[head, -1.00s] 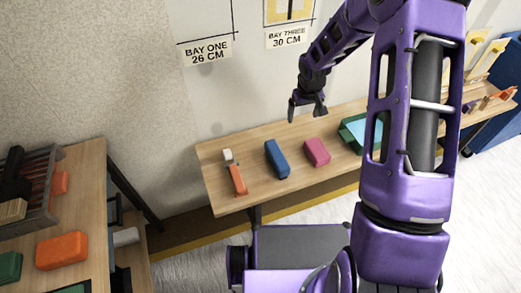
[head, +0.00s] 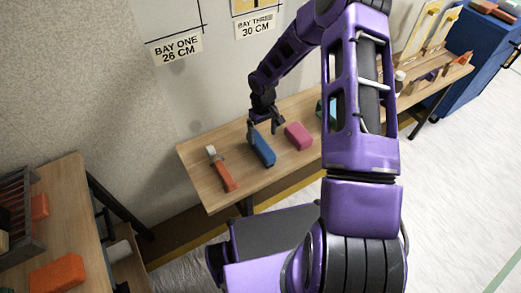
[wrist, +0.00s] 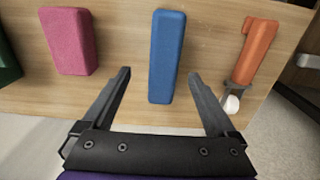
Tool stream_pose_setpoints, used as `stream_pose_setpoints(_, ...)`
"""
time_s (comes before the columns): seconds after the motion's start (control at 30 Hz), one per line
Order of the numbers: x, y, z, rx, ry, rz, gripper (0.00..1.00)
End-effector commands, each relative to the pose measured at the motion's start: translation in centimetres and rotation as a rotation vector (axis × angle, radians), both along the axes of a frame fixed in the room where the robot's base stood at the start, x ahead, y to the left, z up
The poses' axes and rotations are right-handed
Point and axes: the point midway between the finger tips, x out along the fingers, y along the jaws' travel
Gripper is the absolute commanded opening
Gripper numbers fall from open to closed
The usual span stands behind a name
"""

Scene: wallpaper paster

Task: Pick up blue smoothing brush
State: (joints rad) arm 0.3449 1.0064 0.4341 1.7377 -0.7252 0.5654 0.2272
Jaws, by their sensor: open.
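The blue smoothing brush (head: 262,149) is a long blue block lying on the wooden table (head: 205,200), between a pink block and an orange-handled tool. My gripper (head: 265,125) is above the far end of the brush in the head view. In the wrist view the blue brush (wrist: 166,57) lies between and beyond the two spread fingers of my gripper (wrist: 158,78). The fingers are open and empty, with a gap on both sides of the brush. I cannot tell the exact height above it.
A pink block (head: 299,135) lies to the right of the brush in the head view, and an orange-handled tool (head: 222,172) to the left. A green item (wrist: 8,60) shows at the wrist view's left edge. The wall (head: 150,110) stands close behind the table.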

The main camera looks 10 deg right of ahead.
Motion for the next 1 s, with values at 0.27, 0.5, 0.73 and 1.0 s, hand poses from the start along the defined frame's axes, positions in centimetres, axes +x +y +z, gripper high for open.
stream_pose_setpoints(0.27, 0.0, 0.0, -3.5, -0.001, -0.001, 0.001, 0.93)
stream_pose_setpoints(0.5, -0.2, 0.5, -6.2, 0.001, 0.003, 0.001, 0.93)
stream_pose_setpoints(0.73, -0.2, 0.6, -8.7, 0.000, 0.000, 0.000, 0.93)
stream_pose_setpoints(1.0, -0.1, 0.6, -8.8, -0.001, -0.001, 0.000, 0.89)
